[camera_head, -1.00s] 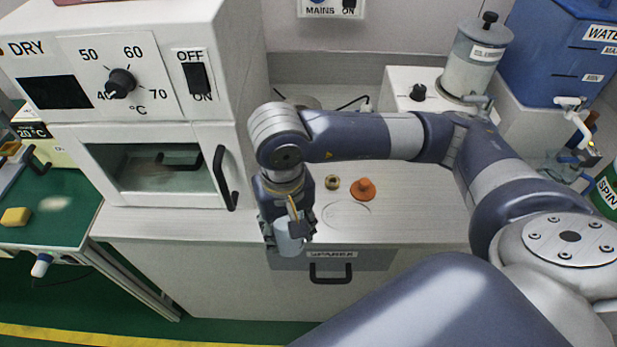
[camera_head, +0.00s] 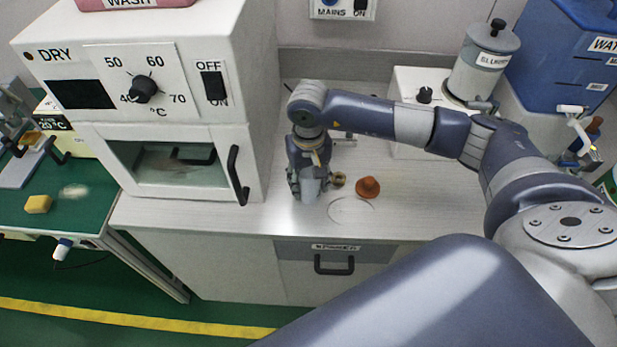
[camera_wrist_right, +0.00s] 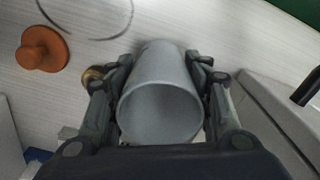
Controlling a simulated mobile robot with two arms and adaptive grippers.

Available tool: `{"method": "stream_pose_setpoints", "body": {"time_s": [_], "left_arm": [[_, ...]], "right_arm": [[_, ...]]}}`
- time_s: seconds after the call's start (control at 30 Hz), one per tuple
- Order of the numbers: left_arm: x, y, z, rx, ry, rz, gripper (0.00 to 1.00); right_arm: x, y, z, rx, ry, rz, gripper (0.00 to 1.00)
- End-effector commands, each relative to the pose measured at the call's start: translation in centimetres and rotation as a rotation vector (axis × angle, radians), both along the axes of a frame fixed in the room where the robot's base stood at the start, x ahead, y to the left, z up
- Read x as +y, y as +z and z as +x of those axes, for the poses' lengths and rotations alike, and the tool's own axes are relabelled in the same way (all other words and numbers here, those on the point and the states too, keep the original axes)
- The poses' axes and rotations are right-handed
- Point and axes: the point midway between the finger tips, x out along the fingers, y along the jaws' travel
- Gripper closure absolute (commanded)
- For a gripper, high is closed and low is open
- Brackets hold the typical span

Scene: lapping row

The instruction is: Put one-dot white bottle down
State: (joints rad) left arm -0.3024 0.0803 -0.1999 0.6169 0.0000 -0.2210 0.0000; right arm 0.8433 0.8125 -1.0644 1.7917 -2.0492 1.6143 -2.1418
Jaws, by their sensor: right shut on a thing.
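My left gripper is not in view.
An orange-brown stopper (camera_head: 367,187) and a small brass ring (camera_head: 338,179) stand right of the bottle. A thin drawn circle (camera_head: 351,210) marks free worktop in front of them. The drying oven (camera_head: 170,165) stands close on the left.

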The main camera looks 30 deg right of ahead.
Motion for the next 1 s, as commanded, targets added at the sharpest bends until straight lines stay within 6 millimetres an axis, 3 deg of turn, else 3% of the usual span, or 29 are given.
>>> {"method": "stream_pose_setpoints", "body": {"time_s": [0.4,0.43,0.5,1.0], "left_arm": [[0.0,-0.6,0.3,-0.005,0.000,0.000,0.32],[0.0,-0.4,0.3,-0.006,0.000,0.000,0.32],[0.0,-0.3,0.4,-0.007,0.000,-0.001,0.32],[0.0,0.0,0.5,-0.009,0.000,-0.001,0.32]], "right_arm": [[0.0,-0.7,0.0,-0.002,0.000,0.001,0.78],[0.0,-0.5,0.0,-0.001,0.000,0.001,0.47],[0.0,-0.5,0.0,-0.001,0.000,0.001,0.34],[0.1,0.4,0.1,-0.004,0.001,0.001,0.34]]}}
